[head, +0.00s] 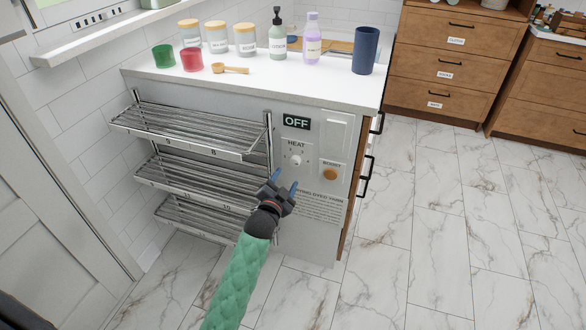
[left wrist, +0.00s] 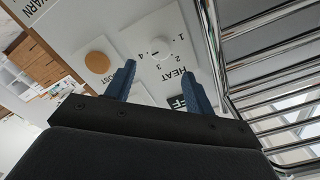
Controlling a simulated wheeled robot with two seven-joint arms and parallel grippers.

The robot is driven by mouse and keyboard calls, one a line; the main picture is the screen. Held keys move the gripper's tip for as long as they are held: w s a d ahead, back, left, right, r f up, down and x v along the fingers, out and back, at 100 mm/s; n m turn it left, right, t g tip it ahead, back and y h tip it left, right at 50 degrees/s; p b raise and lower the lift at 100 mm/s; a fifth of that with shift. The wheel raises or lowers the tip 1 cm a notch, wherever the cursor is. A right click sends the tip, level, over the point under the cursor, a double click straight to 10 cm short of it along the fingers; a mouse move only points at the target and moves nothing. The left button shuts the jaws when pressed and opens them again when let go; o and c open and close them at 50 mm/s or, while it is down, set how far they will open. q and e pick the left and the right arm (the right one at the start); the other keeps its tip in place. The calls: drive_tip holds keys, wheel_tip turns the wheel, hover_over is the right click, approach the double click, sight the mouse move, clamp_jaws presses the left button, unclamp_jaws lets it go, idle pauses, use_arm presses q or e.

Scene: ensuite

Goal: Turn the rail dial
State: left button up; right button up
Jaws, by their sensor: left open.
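The rail dial is a small white round knob (head: 296,160) under the word HEAT on the cabinet's side panel. It also shows in the left wrist view (left wrist: 164,46), ringed by small numbers, beyond and between my fingertips. My left gripper (head: 284,183) is open and empty, just below the dial and apart from it. Its two blue fingers (left wrist: 158,82) point toward the panel in the left wrist view. A sign reading OFF (head: 296,122) sits above the dial. My right gripper is not in view.
A chrome towel rail (head: 190,135) with several tiers stands left of the panel, close to my left gripper. An orange BOOST button (head: 330,174) is right of the dial. Jars, cups and bottles stand on the countertop (head: 290,88). The marble floor (head: 440,220) at right is clear.

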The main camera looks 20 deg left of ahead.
sight(295, 163)
use_arm(q)
drive_tip(key=shift+w+d, duration=0.1)
drive_tip(key=shift+w, duration=3.7)
drive_tip(key=c, duration=1)
